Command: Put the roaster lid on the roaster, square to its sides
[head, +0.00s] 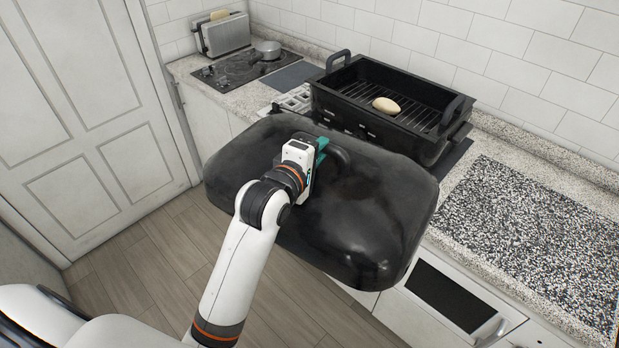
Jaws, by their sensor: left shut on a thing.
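The black roaster (395,128) stands open on the counter at the back, with a handle at each end. A wire rack and a pale oval item (386,105) are inside it. The dark, domed roaster lid (370,220) is in the air in front of the counter, nearer to me than the roaster, and hides part of the counter's front. My left gripper (320,150) is shut on the lid's top handle (342,158). The lid looks turned a little against the roaster's sides; its underside is hidden. My right gripper is not in view.
The speckled counter (455,190) is clear to the right of the roaster, with a darker speckled panel (530,240) there. A hob (240,70) with a small pot (267,50) and a toaster (222,34) stand at the far left. A tiled wall (480,45) is close behind the roaster.

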